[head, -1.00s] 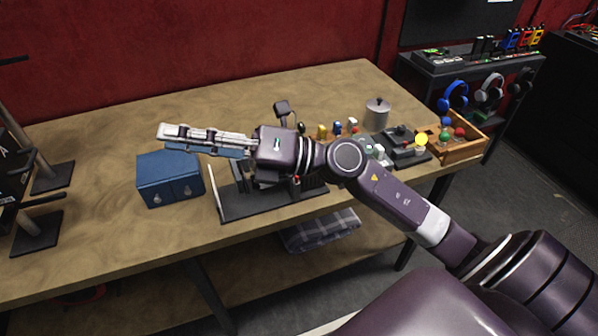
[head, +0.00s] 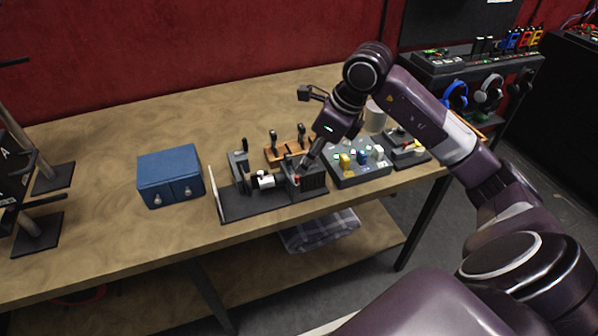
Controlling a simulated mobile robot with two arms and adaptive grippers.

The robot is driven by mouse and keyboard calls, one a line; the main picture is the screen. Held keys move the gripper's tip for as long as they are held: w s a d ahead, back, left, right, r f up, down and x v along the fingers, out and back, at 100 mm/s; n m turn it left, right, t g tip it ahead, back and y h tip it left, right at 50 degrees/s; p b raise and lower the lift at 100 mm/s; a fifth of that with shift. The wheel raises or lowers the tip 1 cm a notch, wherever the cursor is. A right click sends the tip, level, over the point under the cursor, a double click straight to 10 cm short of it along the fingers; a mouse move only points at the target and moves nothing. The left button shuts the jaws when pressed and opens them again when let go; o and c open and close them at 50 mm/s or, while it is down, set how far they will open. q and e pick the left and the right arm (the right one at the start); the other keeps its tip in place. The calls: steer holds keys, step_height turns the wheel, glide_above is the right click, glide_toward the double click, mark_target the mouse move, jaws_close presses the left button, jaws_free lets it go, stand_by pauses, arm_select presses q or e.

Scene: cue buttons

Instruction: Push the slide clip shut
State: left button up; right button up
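A dark fixture stands near the front of the table, with a flat base (head: 250,205) and an upright plate at its left end. A white cylindrical part (head: 263,181) sits in its middle. A ribbed black block (head: 313,181) is at its right end. I cannot tell for sure which part is the slide clip. My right gripper (head: 302,170) points down and left at the ribbed block, close to a small red part. Its fingertips are small and partly hidden against the dark block, so I cannot tell whether they touch it or are open. My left gripper is not in view.
A blue box (head: 170,178) with two knobs stands left of the fixture. A wooden holder with dark-handled tools (head: 273,141) is behind it. A tray with coloured buttons (head: 360,177) and another dark device (head: 406,150) are to the right. The table's back left is clear.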

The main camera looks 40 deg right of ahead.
mark_target(297, 176)
steer(key=shift+p+x, duration=0.7)
steer(key=shift+x, duration=2.45)
steer(key=shift+c, duration=0.3)
jaws_close()
